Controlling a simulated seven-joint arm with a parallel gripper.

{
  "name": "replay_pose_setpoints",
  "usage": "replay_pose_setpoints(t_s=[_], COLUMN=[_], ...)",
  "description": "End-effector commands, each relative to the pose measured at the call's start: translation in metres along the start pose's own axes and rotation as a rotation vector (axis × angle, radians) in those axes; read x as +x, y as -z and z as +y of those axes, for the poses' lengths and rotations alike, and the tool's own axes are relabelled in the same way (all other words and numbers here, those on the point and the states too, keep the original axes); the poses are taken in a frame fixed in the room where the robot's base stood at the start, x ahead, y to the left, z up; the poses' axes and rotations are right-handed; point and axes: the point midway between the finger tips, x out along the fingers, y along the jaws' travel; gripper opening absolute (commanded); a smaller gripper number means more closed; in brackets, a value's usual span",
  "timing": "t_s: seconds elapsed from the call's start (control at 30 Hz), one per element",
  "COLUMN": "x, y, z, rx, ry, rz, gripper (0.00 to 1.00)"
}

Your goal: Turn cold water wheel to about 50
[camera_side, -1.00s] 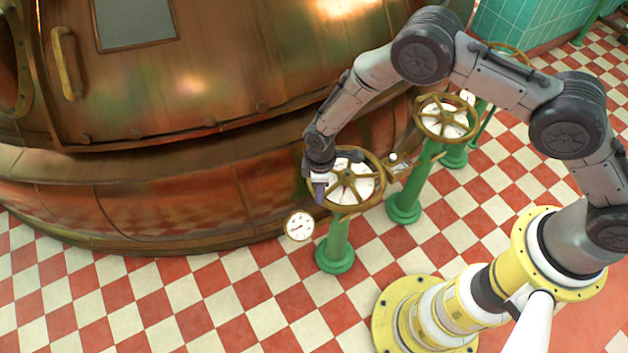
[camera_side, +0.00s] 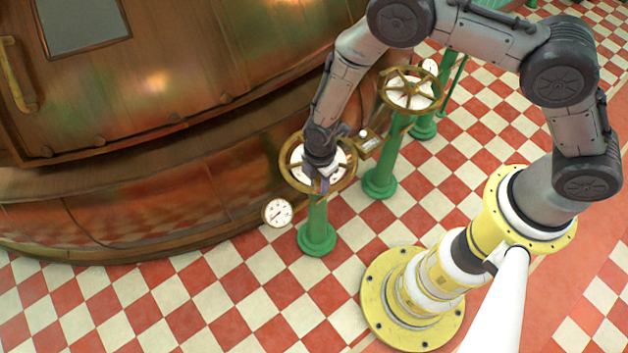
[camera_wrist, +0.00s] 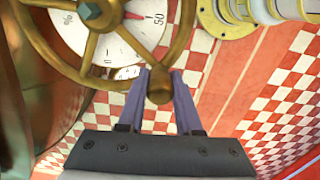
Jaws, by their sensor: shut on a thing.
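A brass handwheel (camera_side: 287,178) sits over a white dial on a green pedestal beside the copper kettle. My gripper (camera_side: 323,187) is at its near rim in the side view. In the wrist view, the purple fingers of my gripper (camera_wrist: 160,80) are shut on the round knob (camera_wrist: 160,92) on the wheel's rim. The dial (camera_wrist: 125,35) shows a red needle (camera_wrist: 148,16) pointing right, close to the 50 mark. My wrist hides part of the wheel in the side view. No label tells me if this is the cold water wheel.
A second brass handwheel (camera_side: 411,92) stands on a green pedestal behind and to the right. A small round gauge (camera_side: 277,212) is left of the near pedestal. The copper kettle (camera_side: 150,160) fills the left. The checkered floor in front is open.

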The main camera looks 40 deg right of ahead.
Motion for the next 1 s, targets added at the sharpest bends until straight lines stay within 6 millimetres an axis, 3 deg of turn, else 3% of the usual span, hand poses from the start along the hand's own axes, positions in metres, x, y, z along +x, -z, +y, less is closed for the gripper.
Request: replay_pose_setpoints(t_s=[0.57, 0.6, 0.7, 0.73, 1.0], x=[0.0013, 0.0013, 0.0012, 0.0011, 0.0002], y=[-0.0045, -0.0045, -0.0042, -0.0040, -0.0031], z=[-0.0053, -0.0053, -0.0047, -0.0044, -0.0029], rx=[0.007, 0.007, 0.006, 0.006, 0.005], ry=[0.010, 0.010, 0.008, 0.007, 0.003], rz=[-0.004, -0.004, -0.004, -0.003, -0.001], gripper=[0.00, 0.41, 0.59, 0.63, 0.63])
